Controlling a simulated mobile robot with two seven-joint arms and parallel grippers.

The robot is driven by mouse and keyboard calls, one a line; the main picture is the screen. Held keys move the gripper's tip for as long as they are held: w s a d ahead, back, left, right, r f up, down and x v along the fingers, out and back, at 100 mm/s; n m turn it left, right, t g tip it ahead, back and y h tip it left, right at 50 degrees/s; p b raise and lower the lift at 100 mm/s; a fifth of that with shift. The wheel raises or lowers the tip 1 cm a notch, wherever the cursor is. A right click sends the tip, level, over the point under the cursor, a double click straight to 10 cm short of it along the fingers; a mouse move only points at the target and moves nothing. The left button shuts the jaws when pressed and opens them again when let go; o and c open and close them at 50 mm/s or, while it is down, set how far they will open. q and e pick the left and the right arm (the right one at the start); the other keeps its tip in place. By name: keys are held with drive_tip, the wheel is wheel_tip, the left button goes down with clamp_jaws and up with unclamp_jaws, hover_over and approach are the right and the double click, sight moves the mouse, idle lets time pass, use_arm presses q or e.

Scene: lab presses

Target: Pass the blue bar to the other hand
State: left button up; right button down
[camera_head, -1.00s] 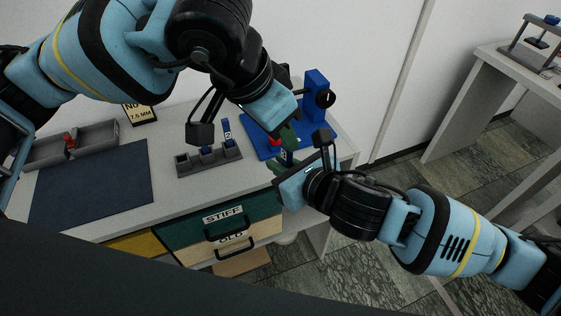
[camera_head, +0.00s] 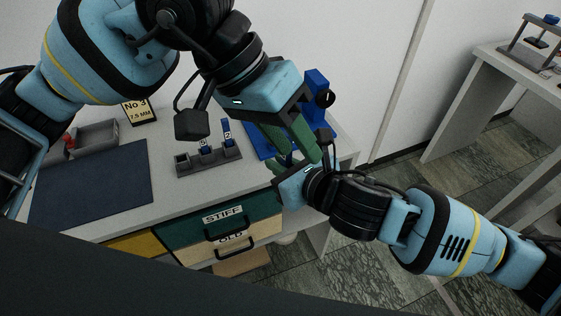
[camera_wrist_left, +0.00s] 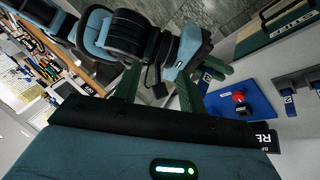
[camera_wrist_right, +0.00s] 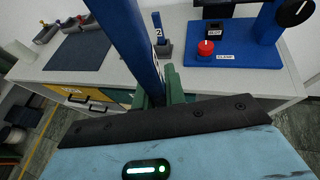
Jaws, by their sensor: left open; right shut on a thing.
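The blue bar (camera_wrist_right: 128,40) stands up from between the green fingers of my right gripper (camera_wrist_right: 163,90), which is shut on it, in the right wrist view. In the head view my right gripper (camera_head: 290,172) is above the right end of the counter, and the bar is mostly hidden behind my left fingers. My left gripper (camera_head: 292,142) is open, its green fingers pointing down toward my right gripper. In the left wrist view the fingers of my left gripper (camera_wrist_left: 157,88) are apart, with my right gripper close beyond them. I cannot tell whether they touch the bar.
A grey rack (camera_head: 210,160) holds blue bars, one labelled 2 (camera_head: 226,130). A blue press (camera_head: 317,85) stands behind the grippers; its red button (camera_wrist_right: 206,46) shows in the right wrist view. A dark mat (camera_head: 95,185) lies left. Drawers (camera_head: 220,228) are below.

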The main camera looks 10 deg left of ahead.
use_arm(q)
drive_tip(key=s+d+n+g+h, duration=0.5)
drive_tip(key=d+n+g+h, duration=0.1)
drive_tip(key=n+h, duration=0.1)
drive_tip(key=w+a+f+n+t+h, duration=0.2)
drive_tip(key=w+a+n+t+h, duration=0.3)
drive_tip(key=n+t, duration=0.75)
drive_tip(key=w+a+f+n+t+h, duration=0.25)
drive_tip(key=w+a+n+t, duration=0.3)
drive_tip(key=n, duration=1.45)
drive_tip(key=a+f+n+t+y, duration=0.3)
drive_tip(key=a+f+n+y, duration=0.3)
drive_tip(key=f+n, duration=0.45)
drive_tip(key=a+f+n+t+y, duration=0.35)
drive_tip(key=f+n+y, duration=0.55)
drive_tip(key=n, duration=0.3)
drive_tip(key=s+f+n+g+y, duration=0.2)
drive_tip(key=s+f+n+g, duration=0.3)
drive_tip(key=s+f, duration=0.6)
drive_tip(key=s+a+f+n+g+y, duration=0.1)
drive_tip(key=s+f+n+g, duration=0.4)
drive_tip(key=s+f+n, duration=0.3)
wheel_tip(320, 180, down, 4)
drive_tip(key=s, duration=0.2)
drive_tip(key=shift+s+a+f+n+y, duration=0.15)
drive_tip(key=shift+s+a+n+y, duration=0.05)
drive_tip(key=shift+s+n+y, duration=0.2)
